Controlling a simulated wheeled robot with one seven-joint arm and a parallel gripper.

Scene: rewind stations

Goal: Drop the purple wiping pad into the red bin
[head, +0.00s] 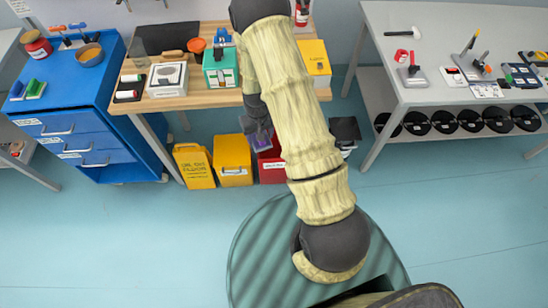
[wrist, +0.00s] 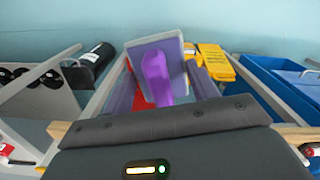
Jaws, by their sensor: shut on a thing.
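The purple wiping pad, with a purple handle (wrist: 155,75) and a pale grey plate, is between the fingers of my gripper (wrist: 162,85) in the wrist view. My gripper is shut on it. In the head view my gripper (head: 260,135) hangs over the red bin, and a bit of the purple pad (head: 262,146) shows below it. The red bin (head: 272,170) stands on the floor at the front edge of the wooden bench. In the wrist view its red inside (wrist: 141,102) shows behind the pad. The pad and my gripper hide part of its opening.
A blue drawer cabinet (head: 85,115) is further left.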

